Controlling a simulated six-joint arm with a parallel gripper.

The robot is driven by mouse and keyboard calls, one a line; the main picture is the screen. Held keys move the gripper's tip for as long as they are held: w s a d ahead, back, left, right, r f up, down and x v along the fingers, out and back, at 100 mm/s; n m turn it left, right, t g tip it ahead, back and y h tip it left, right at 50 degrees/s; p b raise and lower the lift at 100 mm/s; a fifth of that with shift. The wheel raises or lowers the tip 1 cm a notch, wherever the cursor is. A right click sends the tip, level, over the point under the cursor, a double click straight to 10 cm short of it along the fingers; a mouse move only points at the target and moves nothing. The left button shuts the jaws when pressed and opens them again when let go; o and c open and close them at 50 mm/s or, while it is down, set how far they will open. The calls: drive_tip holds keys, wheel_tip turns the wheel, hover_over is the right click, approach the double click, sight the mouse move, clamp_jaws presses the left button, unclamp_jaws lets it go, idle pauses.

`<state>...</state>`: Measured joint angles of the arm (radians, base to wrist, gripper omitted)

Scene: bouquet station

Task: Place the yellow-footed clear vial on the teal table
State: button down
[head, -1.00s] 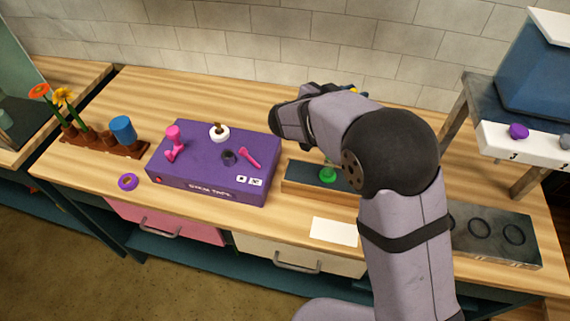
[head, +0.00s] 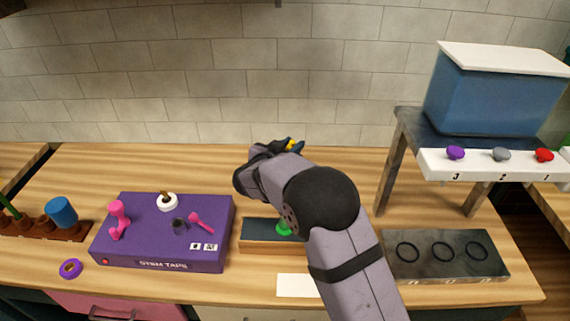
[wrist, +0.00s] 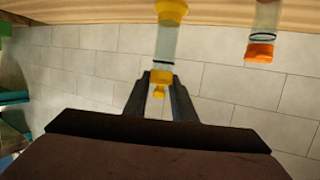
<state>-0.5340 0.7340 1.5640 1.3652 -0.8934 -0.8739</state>
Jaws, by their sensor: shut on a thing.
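In the wrist view, my gripper (wrist: 161,78) is shut on a clear vial (wrist: 165,45) near its narrow yellow end. Its wide yellow end points to the top of the picture, towards a wooden surface. In the head view, a bit of yellow (head: 291,144) shows at the far end of my gripper, above the wooden bench; my arm hides most of the vial. Teal slabs (wrist: 12,97) show at the left edge of the wrist view; I cannot tell whether they are the teal table. I make out no teal tabletop in the head view.
A clear vial with an orange end (wrist: 260,52) is beside the held one. On the bench are a purple box (head: 165,240), a tray (head: 258,232) with a green item (head: 284,228), a grey ringed block (head: 440,272) and a raised stand (head: 480,165) with a blue bin.

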drive_tip(key=shift+f+p, duration=0.35)
drive_tip(key=shift+f, duration=2.05)
drive_tip(key=shift+f, duration=0.1)
drive_tip(key=c, duration=1.5)
unclamp_jaws()
drive_tip(key=shift+f, duration=0.1)
drive_tip(key=shift+o, duration=0.2)
drive_tip(key=s+a+r+b, duration=0.1)
drive_tip(key=s+r, duration=0.3)
drive_tip(key=r, duration=0.4)
drive_tip(key=shift+s+a+r+b, duration=0.25)
drive_tip(key=shift+a+r+b, duration=0.15)
drive_tip(key=shift+b, duration=0.25)
